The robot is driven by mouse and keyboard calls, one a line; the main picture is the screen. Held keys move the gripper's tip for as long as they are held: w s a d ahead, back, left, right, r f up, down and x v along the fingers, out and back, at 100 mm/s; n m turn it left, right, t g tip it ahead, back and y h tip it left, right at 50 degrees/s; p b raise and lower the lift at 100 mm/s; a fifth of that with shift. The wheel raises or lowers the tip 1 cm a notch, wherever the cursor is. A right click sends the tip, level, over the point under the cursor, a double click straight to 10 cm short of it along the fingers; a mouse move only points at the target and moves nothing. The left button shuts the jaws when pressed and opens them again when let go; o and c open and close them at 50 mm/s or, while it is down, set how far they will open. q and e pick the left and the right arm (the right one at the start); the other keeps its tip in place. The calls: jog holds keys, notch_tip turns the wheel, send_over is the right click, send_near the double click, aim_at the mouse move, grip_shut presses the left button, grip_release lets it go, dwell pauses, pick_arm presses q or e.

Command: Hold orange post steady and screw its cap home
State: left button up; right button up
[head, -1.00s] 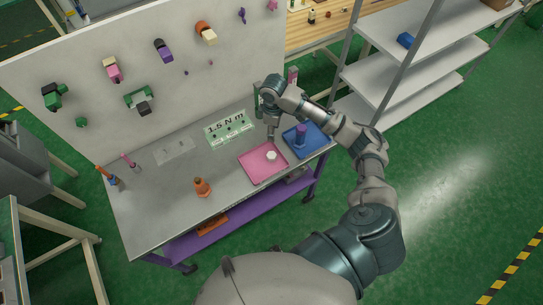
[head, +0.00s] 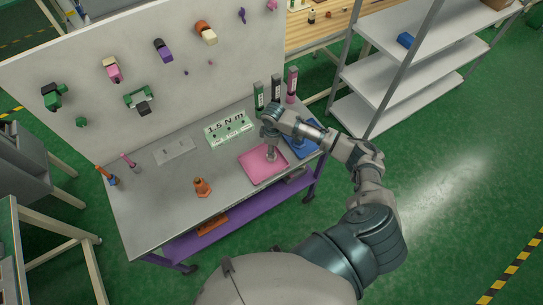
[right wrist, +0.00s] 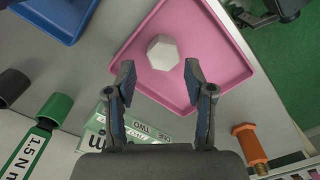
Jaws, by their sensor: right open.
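The orange post (head: 202,188) stands upright on the grey bench, left of the pink tray (head: 251,170). It also shows in the right wrist view (right wrist: 250,147) at the lower right. A white hexagonal cap (right wrist: 163,52) lies in the pink tray, which fills the top of the right wrist view (right wrist: 213,72). My right gripper (head: 271,155) points down over the pink tray. Its fingers (right wrist: 158,80) are open and empty, with the cap showing beyond and between their tips. In the head view the gripper largely hides the cap.
A blue tray (head: 312,150) lies right of the pink tray, partly behind my right arm. Green, black and pink handled tools (head: 291,86) stand at the bench's back right. A "1.5 N m" sign (head: 228,128) lies behind the trays. Bench around the orange post is clear.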

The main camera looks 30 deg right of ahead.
jog(key=shift+f, duration=0.15)
jog(key=f, duration=0.5)
jog(key=shift+a, duration=0.3)
jog(key=c, duration=0.7)
